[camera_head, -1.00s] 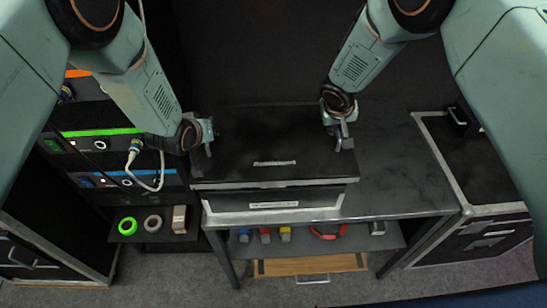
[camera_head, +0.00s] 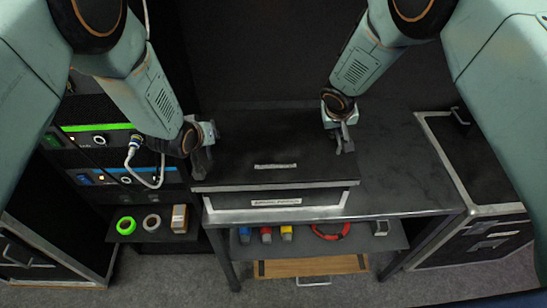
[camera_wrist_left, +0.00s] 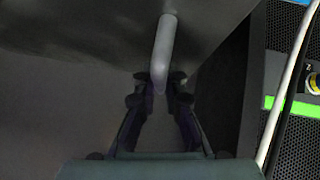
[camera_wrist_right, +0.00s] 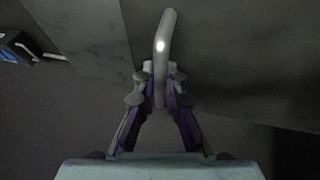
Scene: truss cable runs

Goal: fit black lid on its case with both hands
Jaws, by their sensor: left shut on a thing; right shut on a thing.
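The black lid (camera_head: 262,150) lies level over its black case (camera_head: 232,200) on the grey table. Its pale front edge runs along the case's top front edge; whether it is fully seated I cannot tell. My left gripper (camera_head: 208,160) is at the lid's left end, shut on a grey bar handle (camera_wrist_left: 163,50). My right gripper (camera_head: 345,143) is at the lid's right end, shut on the other handle (camera_wrist_right: 163,45). The inside of the case is hidden under the lid.
The table top (camera_head: 395,180) is clear right of the case. A rack with cables (camera_head: 115,150) stands close on the left, and a silver-edged flight case (camera_head: 470,160) on the right. A green tape roll (camera_head: 126,225) and coloured connectors (camera_head: 266,235) sit on lower shelves.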

